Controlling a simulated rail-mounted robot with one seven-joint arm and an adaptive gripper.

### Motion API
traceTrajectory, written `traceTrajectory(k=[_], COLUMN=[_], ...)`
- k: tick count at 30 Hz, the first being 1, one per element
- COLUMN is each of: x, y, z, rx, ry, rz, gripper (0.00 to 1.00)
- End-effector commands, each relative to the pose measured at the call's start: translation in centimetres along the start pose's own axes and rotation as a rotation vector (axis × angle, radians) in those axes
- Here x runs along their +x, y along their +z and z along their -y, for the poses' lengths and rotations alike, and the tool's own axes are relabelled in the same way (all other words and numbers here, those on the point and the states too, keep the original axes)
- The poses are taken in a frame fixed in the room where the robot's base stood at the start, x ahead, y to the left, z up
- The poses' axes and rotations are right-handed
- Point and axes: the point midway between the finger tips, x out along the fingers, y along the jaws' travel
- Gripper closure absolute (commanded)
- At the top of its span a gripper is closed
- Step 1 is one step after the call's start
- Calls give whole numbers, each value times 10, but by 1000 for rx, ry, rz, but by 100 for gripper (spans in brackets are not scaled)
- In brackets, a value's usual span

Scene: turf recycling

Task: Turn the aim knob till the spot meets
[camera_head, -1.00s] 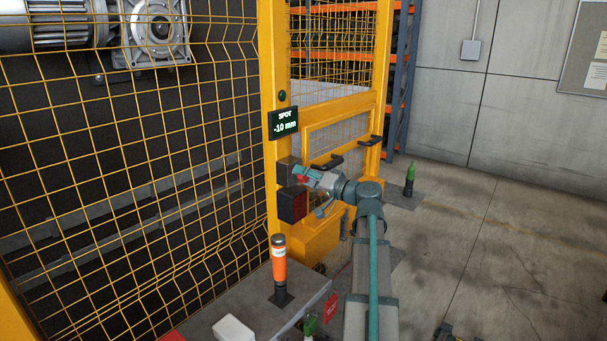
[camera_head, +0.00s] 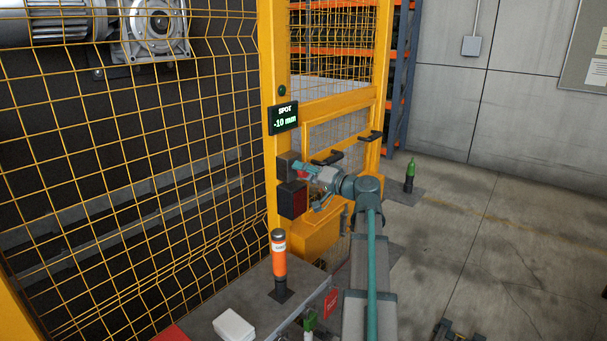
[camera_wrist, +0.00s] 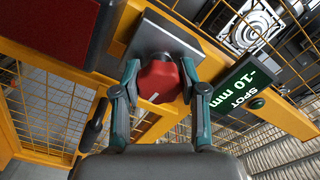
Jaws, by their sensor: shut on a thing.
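The red aim knob (camera_wrist: 160,80) sits on a grey mount (camera_wrist: 155,38) on the yellow post, and shows in the middle of the wrist view. My gripper (camera_wrist: 160,75) is shut on the knob, one finger on each side. In the head view my gripper (camera_head: 303,171) reaches the post from the right, and mostly hides the knob. The light spot itself is not seen.
A black and dark red box (camera_head: 292,200) is on the post just below my gripper. Yellow mesh fencing (camera_head: 130,150) fills the left. An orange cylinder (camera_head: 279,255) stands on a grey surface below, near a white block (camera_head: 233,326). Open floor (camera_head: 500,220) lies to the right.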

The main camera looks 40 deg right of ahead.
Motion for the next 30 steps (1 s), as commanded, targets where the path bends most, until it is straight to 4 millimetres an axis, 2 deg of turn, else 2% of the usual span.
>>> traceTrajectory(k=[10,22,23,27,30], x=[0,0,0,0,0], y=[0,0,0,0,0], z=[0,0,0,0,0], rx=[309,350,350,349,349], ry=[-1,0,0,0,0], rz=[-1,-1,-1,-1,0], gripper=[93,93,53,32,32])
